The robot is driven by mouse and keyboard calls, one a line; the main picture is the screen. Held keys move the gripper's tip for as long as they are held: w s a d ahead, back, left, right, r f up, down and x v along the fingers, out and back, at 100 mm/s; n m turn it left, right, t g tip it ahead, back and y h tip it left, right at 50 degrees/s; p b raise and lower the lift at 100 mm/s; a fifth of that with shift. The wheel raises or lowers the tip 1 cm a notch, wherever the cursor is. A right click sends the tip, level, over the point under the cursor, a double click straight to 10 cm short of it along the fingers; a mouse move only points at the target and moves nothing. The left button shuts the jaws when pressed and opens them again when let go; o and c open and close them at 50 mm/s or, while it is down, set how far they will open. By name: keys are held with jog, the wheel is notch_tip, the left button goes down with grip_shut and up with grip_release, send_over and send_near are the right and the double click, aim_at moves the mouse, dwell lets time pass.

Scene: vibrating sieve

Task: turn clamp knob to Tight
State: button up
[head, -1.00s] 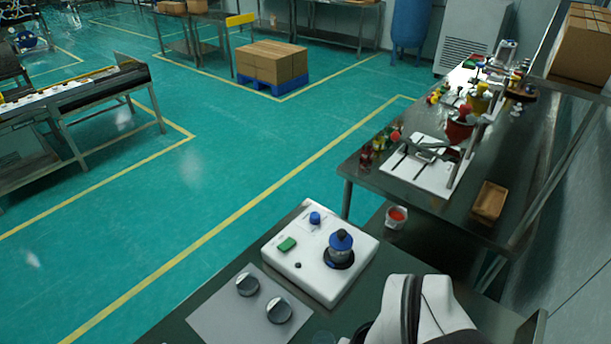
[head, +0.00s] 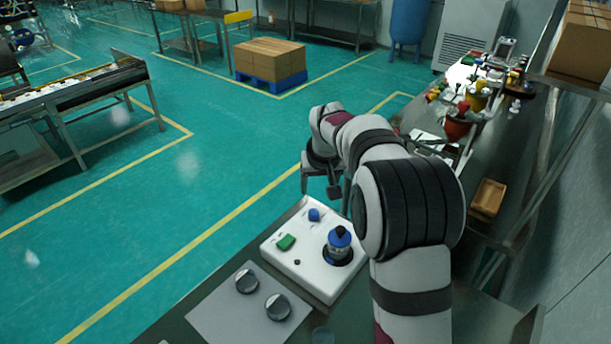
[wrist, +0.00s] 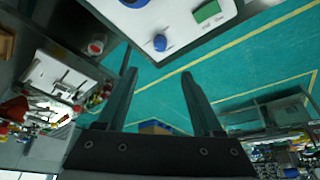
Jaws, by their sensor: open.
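A white machine base (head: 290,262) stands on the near bench. It carries a small blue knob (head: 314,215), a green display (head: 286,242) and a dark sieve stack (head: 340,250) with a blue top. No readable Tight mark shows, and I cannot tell for sure which blue part is the clamp knob. My gripper (head: 320,190) is open and empty, above and beyond the base's far edge. In the wrist view the small blue knob (wrist: 160,42) lies beyond the open fingers (wrist: 160,75), apart from them. The green display (wrist: 208,12) is right of it.
Two round metal pans (head: 262,293) lie on a grey sheet left of the base. A second bench at right holds a wooden tray (head: 488,197) and several coloured containers. My arm covers part of that bench. Open floor lies left.

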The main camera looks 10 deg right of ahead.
aim_at(314, 212)
jog(key=x, duration=1.5)
jog(key=shift+w+f, duration=0.1)
jog(key=shift+f, duration=0.2)
grip_shut()
